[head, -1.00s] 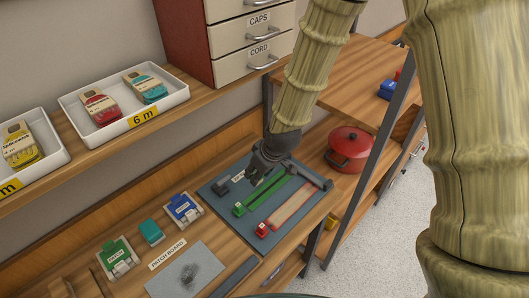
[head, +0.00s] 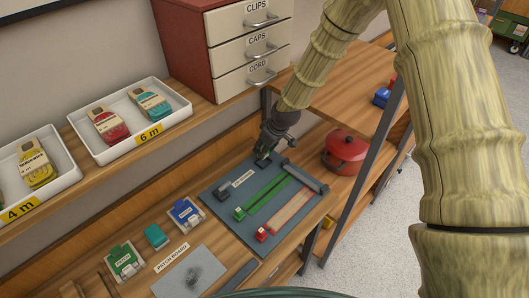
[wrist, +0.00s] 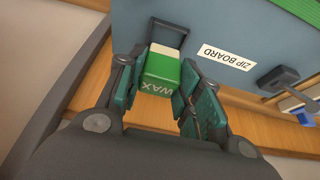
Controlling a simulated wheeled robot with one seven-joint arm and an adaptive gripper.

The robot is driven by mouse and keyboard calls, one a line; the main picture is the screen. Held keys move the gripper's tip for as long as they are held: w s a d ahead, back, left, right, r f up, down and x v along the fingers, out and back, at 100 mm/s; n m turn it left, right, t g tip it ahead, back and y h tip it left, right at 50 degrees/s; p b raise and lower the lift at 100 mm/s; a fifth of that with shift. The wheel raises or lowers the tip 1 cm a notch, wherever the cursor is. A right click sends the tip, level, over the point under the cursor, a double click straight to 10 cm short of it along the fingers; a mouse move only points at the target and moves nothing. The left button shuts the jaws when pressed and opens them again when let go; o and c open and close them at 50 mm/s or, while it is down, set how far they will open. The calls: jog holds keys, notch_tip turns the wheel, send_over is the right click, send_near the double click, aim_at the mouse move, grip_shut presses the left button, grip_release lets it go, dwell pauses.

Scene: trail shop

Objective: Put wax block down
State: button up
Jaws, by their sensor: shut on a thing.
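The wax block (wrist: 158,72), green and white with WAX on it, is held between the fingers of my gripper (wrist: 158,90) in the wrist view. In the head view my gripper (head: 263,160) is over the far corner of the blue-grey zip board (head: 222,208), and the block cannot be made out there. The ZIP BOARD label (wrist: 226,57) lies to the right of the block in the wrist view. A dark U-shaped frame (wrist: 170,24) on the board is just beyond the block. Whether the block touches the board cannot be told.
A green zip strip (head: 268,195) and a red one (head: 290,212) lie on the board. A red pot (head: 345,146) stands on the shelf to the right. Drawers (head: 246,45) and white trays (head: 130,130) are behind. The patch board (head: 189,275) is in front.

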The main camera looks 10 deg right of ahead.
jog(key=shift+f+p, duration=0.9)
jog(key=shift+f, duration=0.8)
jog(key=shift+f, duration=0.15)
jog(key=o, duration=1)
jog(key=shift+r, duration=0.2)
jog(key=shift+b+v, duration=1.7)
jog(key=shift+v, duration=4.3)
jog(key=shift+a+f, duration=0.1)
jog(key=shift+a, duration=0.05)
